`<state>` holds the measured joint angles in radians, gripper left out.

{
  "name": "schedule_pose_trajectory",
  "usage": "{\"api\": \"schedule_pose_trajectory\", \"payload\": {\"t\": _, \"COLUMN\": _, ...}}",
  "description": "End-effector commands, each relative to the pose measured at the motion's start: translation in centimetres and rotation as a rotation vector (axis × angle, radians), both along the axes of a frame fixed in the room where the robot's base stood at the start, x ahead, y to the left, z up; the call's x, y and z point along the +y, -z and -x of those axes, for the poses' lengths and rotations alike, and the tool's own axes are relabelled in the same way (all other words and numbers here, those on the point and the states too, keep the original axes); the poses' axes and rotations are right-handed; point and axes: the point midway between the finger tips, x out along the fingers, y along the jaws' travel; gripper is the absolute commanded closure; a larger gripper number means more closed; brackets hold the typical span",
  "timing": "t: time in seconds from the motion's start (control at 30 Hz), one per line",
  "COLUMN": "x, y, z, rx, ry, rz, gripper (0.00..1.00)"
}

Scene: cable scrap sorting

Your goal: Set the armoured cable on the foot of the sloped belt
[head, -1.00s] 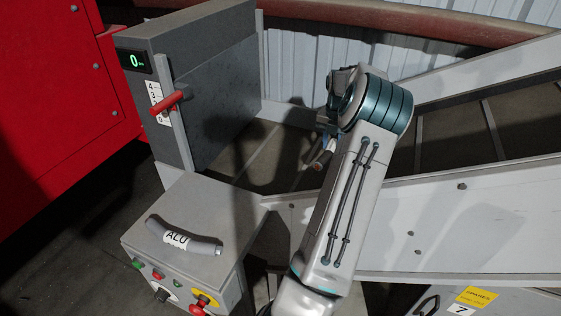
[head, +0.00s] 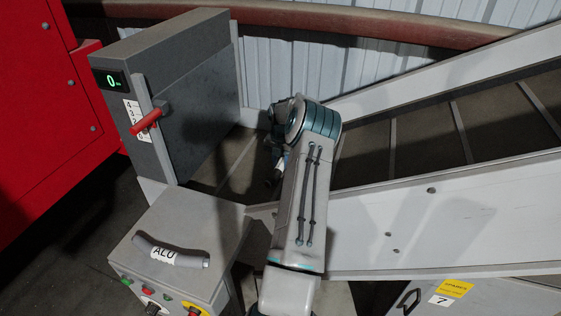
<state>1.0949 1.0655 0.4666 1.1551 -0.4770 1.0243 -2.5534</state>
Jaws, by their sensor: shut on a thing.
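My gripper (head: 276,160) is partly hidden behind my own wrist and forearm. It is over the foot of the sloped belt (head: 215,172), at the belt's lower left end. It is shut on a short piece, taken as the armoured cable (head: 271,181), whose small end shows below the jaws. Most of that piece is hidden, and its surface is too small to make out. I cannot tell whether it touches the belt.
A grey upright housing (head: 190,90) with a green display and red lever stands left of the belt foot. A control box (head: 200,225) in front carries a grey cable labelled ALU (head: 170,252). The belt's pale side wall (head: 460,215) rises right. A red cabinet (head: 40,100) stands left.

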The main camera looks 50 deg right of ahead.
Motion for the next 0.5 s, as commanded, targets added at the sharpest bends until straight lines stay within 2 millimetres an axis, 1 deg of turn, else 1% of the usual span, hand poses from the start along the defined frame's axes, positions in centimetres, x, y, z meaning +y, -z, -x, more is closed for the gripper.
{"api": "schedule_pose_trajectory", "payload": {"t": 0.1, "x": 0.00, "y": 0.56, "z": -0.09, "rx": -0.002, "ry": 0.000, "rz": 0.001, "gripper": 1.00}}
{"api": "schedule_pose_trajectory", "payload": {"t": 0.27, "x": -0.01, "y": 0.59, "z": -0.08, "rx": -0.002, "ry": 0.000, "rz": 0.002, "gripper": 1.00}}
{"api": "schedule_pose_trajectory", "payload": {"t": 0.4, "x": -0.01, "y": 1.00, "z": -0.06, "rx": -0.002, "ry": 0.000, "rz": 0.001, "gripper": 1.00}}
{"api": "schedule_pose_trajectory", "payload": {"t": 0.43, "x": 0.01, "y": 0.96, "z": -0.03, "rx": 0.000, "ry": 0.000, "rz": 0.001, "gripper": 0.61}}
{"api": "schedule_pose_trajectory", "payload": {"t": 0.47, "x": 0.02, "y": 0.93, "z": -0.02, "rx": 0.000, "ry": 0.000, "rz": 0.001, "gripper": 0.53}}
{"api": "schedule_pose_trajectory", "payload": {"t": 0.5, "x": 0.02, "y": 0.93, "z": -0.02, "rx": 0.000, "ry": 0.000, "rz": 0.001, "gripper": 0.48}}
